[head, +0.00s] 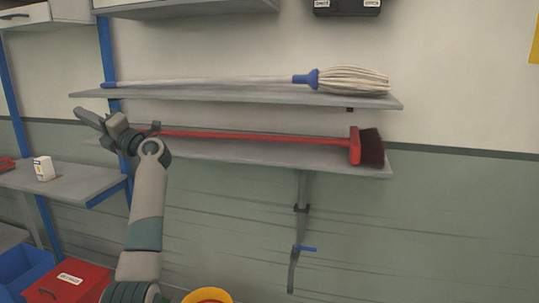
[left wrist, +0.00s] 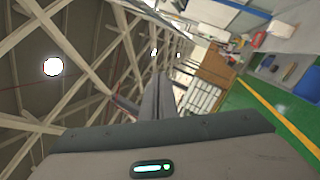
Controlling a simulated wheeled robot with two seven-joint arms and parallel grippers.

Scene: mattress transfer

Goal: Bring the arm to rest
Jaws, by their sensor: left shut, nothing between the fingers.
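My left arm rises from the bottom of the head view. Its gripper (head: 88,117) is raised at the left end of the shelves, with the fingers pointing to the upper left. In the left wrist view, the two fingers (left wrist: 159,82) lie together with nothing between them. The gripper overlaps the left end of the red-handled broom's shelf in the picture; I cannot tell whether it touches anything. My right gripper is in neither view.
A white mop (head: 348,80) lies on the upper shelf (head: 220,95). A red broom (head: 260,136) lies on the lower shelf (head: 270,157). A side shelf (head: 75,181) holds a small white box (head: 43,168). A red box (head: 75,278) and blue bin (head: 25,272) stand below.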

